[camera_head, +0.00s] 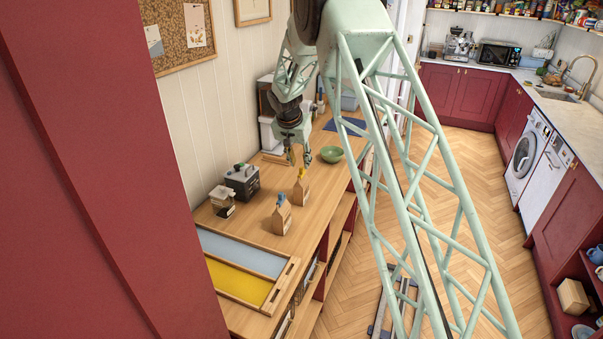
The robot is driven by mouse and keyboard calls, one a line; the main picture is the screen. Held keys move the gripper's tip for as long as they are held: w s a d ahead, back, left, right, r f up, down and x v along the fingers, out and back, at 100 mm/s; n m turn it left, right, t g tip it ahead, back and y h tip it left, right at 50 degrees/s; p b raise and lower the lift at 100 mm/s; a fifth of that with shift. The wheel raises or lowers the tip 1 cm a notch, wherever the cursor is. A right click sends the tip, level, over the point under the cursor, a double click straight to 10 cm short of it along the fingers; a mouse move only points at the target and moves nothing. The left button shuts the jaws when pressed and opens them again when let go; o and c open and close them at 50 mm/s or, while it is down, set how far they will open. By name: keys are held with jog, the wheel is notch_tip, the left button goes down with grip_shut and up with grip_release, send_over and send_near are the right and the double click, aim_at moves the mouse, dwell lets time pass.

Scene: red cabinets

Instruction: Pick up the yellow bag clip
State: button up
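A small brown paper bag (301,191) stands upright on the wooden counter, with the yellow bag clip (302,173) on its top. My gripper (300,160) is above the yellow clip and points down. Its two fingers are spread apart, with nothing visible between them. From this view I cannot tell whether the fingertips lie directly over the clip or a little behind it.
A second paper bag (282,217) with a blue clip (281,199) stands nearer on the counter. A dark grey box (242,181) and a small house-shaped object (221,201) are to the left. A green bowl (332,154) is behind right. A tray (293,267) with blue and yellow panels lies in front.

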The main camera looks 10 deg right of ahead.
aim_at(301, 168)
jog(key=shift+w+f, duration=0.1)
jog(key=shift+f, duration=0.2)
jog(key=shift+d+f, duration=0.1)
jog(key=shift+f, duration=0.05)
jog(key=shift+p+x, duration=0.7)
jog(key=shift+x, duration=1.7)
jog(key=shift+c, duration=0.6)
jog(key=c, duration=0.6)
